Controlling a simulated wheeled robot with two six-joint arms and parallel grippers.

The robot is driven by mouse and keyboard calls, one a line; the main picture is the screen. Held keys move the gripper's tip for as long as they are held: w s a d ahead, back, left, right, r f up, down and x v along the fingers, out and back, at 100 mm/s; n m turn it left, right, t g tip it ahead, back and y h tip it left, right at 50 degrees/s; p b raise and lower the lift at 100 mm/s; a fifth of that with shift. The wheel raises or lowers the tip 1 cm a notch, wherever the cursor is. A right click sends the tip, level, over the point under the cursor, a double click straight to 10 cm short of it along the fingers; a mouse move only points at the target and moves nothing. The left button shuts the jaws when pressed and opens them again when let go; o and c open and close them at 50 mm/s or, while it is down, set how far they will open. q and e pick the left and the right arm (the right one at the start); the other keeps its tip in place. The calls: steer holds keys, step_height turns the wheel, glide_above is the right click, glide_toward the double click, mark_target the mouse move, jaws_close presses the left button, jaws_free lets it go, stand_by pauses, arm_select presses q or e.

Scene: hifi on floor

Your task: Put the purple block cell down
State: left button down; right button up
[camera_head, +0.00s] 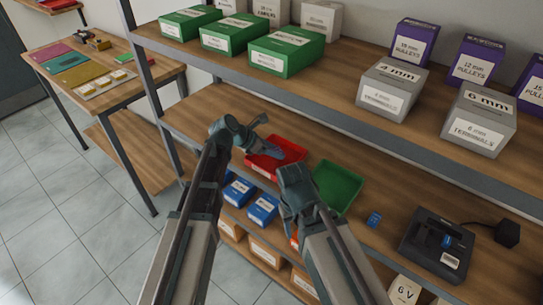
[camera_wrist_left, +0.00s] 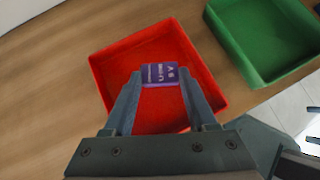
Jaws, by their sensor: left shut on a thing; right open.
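The purple block cell (camera_wrist_left: 160,74), with white print on its face, is held between the fingertips of my left gripper (camera_wrist_left: 163,86). In the left wrist view it shows against the inside of the red tray (camera_wrist_left: 120,65); whether it touches the tray floor I cannot tell. In the head view my left gripper (camera_head: 262,140) reaches over the red tray (camera_head: 290,145), and the cell is hard to make out there. My right gripper (camera_head: 296,182) is open, between the red tray and the green tray (camera_head: 338,187); its fingertips are hard to see.
A small blue cell (camera_head: 374,218) lies right of the green tray. A black charger (camera_head: 437,245) stands further right. The upper shelf (camera_head: 335,75) with green, grey and purple boxes overhangs behind. Blue bins (camera_head: 262,209) sit below. Bare wood lies left of the red tray.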

mark_target(271, 162)
arm_select(q)
steer(key=shift+w+a, duration=0.15)
steer(key=shift+w, duration=0.1)
steer(key=f+b, duration=0.3)
steer(key=shift+w+a, duration=0.2)
steer(key=shift+w, duration=0.1)
steer(key=shift+f+b, duration=0.35)
steer(key=shift+f, duration=0.15)
steer(key=shift+c, duration=1)
jaws_free()
